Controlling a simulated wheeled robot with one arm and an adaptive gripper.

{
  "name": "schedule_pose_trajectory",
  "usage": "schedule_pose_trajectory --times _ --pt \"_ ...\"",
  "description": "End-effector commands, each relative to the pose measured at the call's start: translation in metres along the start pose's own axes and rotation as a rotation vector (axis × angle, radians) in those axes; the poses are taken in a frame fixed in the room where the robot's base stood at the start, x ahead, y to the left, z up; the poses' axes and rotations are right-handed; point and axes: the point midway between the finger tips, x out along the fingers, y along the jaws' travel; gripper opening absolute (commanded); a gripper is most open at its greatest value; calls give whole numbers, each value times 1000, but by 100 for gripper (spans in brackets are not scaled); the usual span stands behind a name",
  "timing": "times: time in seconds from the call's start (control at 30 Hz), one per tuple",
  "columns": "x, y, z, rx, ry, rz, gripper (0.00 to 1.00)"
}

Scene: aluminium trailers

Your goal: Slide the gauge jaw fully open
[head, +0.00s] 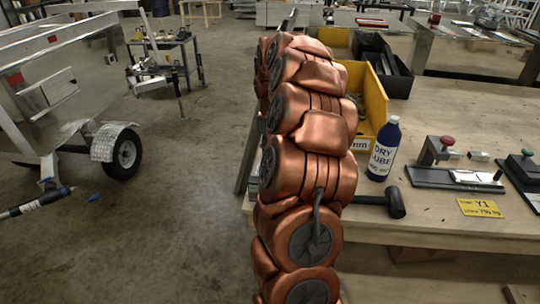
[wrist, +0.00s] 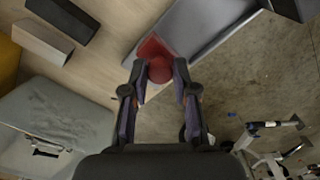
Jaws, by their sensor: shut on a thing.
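In the wrist view my gripper (wrist: 160,80) has its two fingers on either side of a round red knob (wrist: 160,69) and is shut on it. The knob sits by a flat red piece (wrist: 151,48), next to a long grey metal rail (wrist: 200,32) at the bench edge. I take this red-knobbed part to be the gauge jaw; its markings cannot be read and how far it stands open cannot be told. In the head view my copper-coloured arm hides my gripper and this gauge.
The wooden bench (head: 450,110) holds a yellow bin (head: 372,100), a blue-and-white bottle (head: 384,150), a black mallet (head: 388,202), another red-knobbed fixture (head: 446,146) and a yellow Y1 card (head: 480,208). A trailer (head: 60,90) stands left; the concrete floor between is mostly clear.

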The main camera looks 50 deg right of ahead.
Motion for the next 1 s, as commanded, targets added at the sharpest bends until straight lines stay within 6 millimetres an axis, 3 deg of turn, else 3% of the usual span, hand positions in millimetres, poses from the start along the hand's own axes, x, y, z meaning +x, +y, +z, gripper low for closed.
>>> schedule_pose_trajectory --times 0.27,0.3,0.53,0.83,1.0 --pt "-2 4 -3 1 10 9 0" --pt "-2 4 -3 1 10 10 29" --pt "-2 3 -3 0 7 8 53" --pt "-2 2 -2 0 5 6 53" --pt "-13 2 -2 0 5 6 53"
